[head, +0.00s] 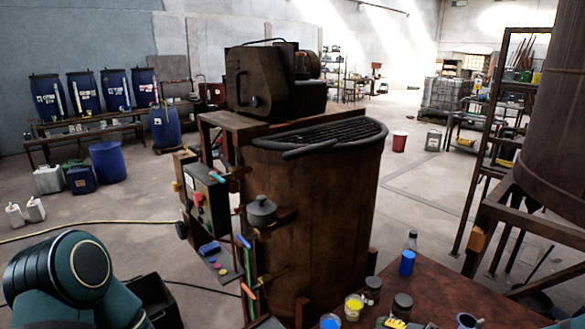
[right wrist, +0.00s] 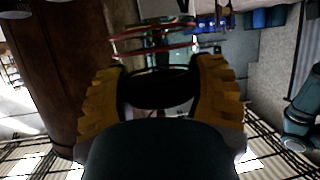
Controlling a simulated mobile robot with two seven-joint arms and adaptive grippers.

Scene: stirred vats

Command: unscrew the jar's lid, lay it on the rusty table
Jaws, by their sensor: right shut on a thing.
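The rusty table (head: 440,288) fills the lower right of the head view. Two small jars with dark lids stand on it, one near its left edge (head: 373,286) and one nearer the front (head: 403,304). My right gripper (right wrist: 160,88) shows in the right wrist view, its yellow fingers shut on a dark round thing (right wrist: 158,95). It looks like a lid, but the dim picture does not show whether a jar is attached. The head view does not clearly show this gripper. My left gripper is out of view; only a teal part of my left arm shows.
A tall rusty vat (head: 315,215) with a control box stands left of the table. A bottle with blue contents (head: 407,262), a yellow-filled cup (head: 354,307), a blue cup (head: 330,321) and a mug (head: 467,320) stand on the table. Its right middle is clear.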

